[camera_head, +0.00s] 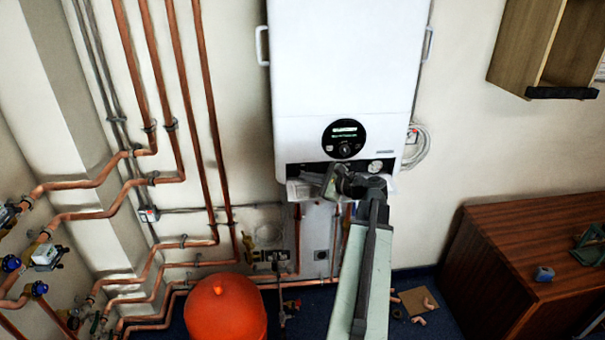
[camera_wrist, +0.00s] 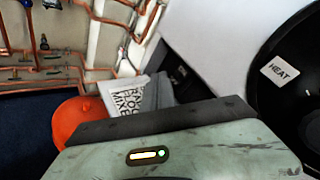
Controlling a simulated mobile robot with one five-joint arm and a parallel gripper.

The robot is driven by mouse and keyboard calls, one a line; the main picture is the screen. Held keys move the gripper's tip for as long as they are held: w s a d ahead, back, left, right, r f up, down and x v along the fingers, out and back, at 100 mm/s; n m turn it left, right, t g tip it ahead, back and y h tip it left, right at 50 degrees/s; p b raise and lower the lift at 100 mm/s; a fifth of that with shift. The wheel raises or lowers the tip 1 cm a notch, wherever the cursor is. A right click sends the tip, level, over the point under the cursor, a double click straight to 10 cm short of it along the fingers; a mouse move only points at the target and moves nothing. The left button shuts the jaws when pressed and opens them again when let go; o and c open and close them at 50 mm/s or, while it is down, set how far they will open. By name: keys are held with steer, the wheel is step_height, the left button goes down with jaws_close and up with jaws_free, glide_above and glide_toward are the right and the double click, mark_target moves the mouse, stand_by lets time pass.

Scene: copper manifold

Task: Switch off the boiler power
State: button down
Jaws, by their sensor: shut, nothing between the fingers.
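The white boiler (camera_head: 345,70) hangs on the wall. Its round black control panel (camera_head: 344,138) has a lit display and a knob. The wrist view shows a large black round part at the right edge with a white HEAT label (camera_wrist: 281,72). My gripper (camera_head: 330,182) is just below the control panel, at the boiler's lower edge. It is shut and empty. Its fingertips are small and dark in the head view, so contact with the boiler cannot be told. A small white wall box (camera_head: 148,214) with a red mark sits among the pipes at left.
Copper pipes (camera_head: 205,120) run down the left wall. An orange-red vessel (camera_head: 225,308) stands on the floor below. A wooden cabinet (camera_head: 540,225) is at right, with a wall shelf (camera_head: 545,45) above. Printed paper (camera_wrist: 128,95) shows beside the boiler's underside in the wrist view.

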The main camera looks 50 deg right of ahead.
steer(key=shift+w+d, duration=0.2)
steer(key=shift+w, duration=0.1)
steer(key=shift+w+d+f, duration=0.1)
steer(key=shift+w+d, duration=0.15)
steer(key=shift+w, duration=0.05)
stand_by(0.6)
steer(key=shift+s+a, duration=0.5)
steer(key=shift+s, duration=0.15)
stand_by(0.3)
steer(key=shift+s+a+r+p, duration=0.2)
steer(key=shift+s+a, duration=0.35)
steer(key=shift+s, duration=0.1)
steer(key=shift+s+a+r+p, duration=0.15)
steer(key=shift+s+a+r, duration=0.1)
steer(key=shift+s+a, duration=0.35)
steer(key=shift+s+a+r+p, duration=0.2)
steer(key=shift+s+a, duration=0.3)
steer(key=shift+s, duration=0.15)
